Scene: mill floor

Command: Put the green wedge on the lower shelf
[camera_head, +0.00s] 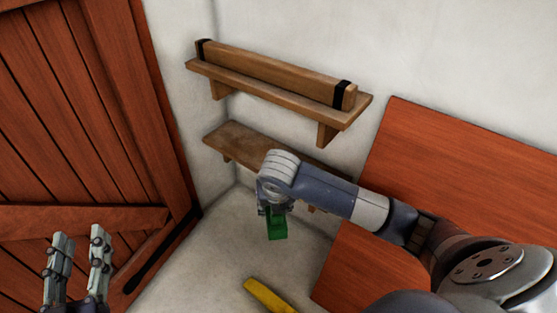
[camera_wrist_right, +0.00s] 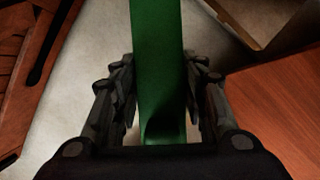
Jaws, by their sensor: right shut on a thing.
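The green wedge (camera_head: 277,226) hangs below my right gripper (camera_head: 270,208) in the head view, in front of the shelves. In the right wrist view the green wedge (camera_wrist_right: 158,70) runs between the two fingers of my right gripper (camera_wrist_right: 160,95), which is shut on it. The lower shelf (camera_head: 245,143) is a bare wooden board on the wall; my right arm hides its right part. My left gripper (camera_head: 77,258) is open and empty at the lower left, in front of the door, far from the wedge.
The upper shelf (camera_head: 225,79) holds a long wooden beam (camera_head: 270,72) with black bands. A red-brown wooden door (camera_head: 95,120) stands at the left. Red-brown panels (camera_head: 460,160) are at the right. A yellow object (camera_head: 268,296) lies on the floor (camera_head: 215,255).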

